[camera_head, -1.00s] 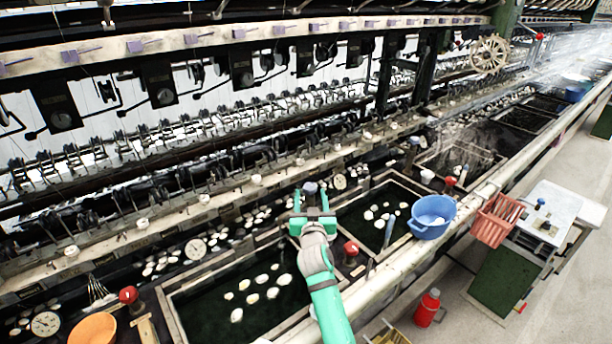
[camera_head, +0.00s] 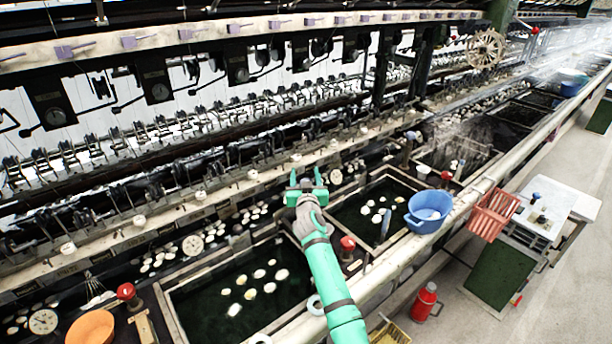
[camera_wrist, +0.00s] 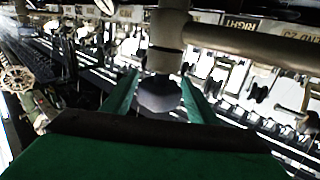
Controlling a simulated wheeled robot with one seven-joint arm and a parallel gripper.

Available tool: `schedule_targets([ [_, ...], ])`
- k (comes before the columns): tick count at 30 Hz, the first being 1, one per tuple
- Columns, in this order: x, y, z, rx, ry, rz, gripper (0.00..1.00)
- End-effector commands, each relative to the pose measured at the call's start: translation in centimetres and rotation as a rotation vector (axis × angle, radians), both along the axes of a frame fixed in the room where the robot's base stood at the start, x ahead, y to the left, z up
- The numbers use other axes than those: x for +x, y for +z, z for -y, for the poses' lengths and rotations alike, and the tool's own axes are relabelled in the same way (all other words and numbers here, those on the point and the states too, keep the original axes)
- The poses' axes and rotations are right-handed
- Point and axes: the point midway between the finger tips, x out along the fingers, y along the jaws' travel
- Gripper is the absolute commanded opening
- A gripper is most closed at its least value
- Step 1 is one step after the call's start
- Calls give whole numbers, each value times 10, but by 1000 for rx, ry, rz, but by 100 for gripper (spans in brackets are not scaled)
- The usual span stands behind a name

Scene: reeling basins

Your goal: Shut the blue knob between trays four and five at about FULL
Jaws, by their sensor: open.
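A dark blue-grey, many-sided knob (camera_wrist: 158,95) shows in the wrist view between my two green fingers, below a grey pipe. In the head view the knob (camera_head: 306,183) is small and partly hidden by my gripper. My gripper (camera_head: 306,190) is open, with one finger on each side of the knob. I cannot tell whether either finger touches it. The knob is beyond the ledge between a left basin (camera_head: 172,310) and a right basin (camera_head: 400,182), both of dark water with white cocoons. No FULL mark or knob pointer is readable.
A red knob (camera_head: 347,243) stands close to the right of my arm. A blue bowl (camera_head: 428,210) sits at the right basin's front corner. A round white dial (camera_head: 193,245) is left of my gripper. The reeling machinery and its long rail (camera_head: 140,218) lie behind.

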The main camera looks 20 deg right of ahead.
Motion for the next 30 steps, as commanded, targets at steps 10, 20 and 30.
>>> schedule_targets([
  [10,-1,0,3,1,-4,0,12],
  [20,-1,0,3,2,-23,0,12],
  [30,-2,-1,4,4,-153,-1,12],
])
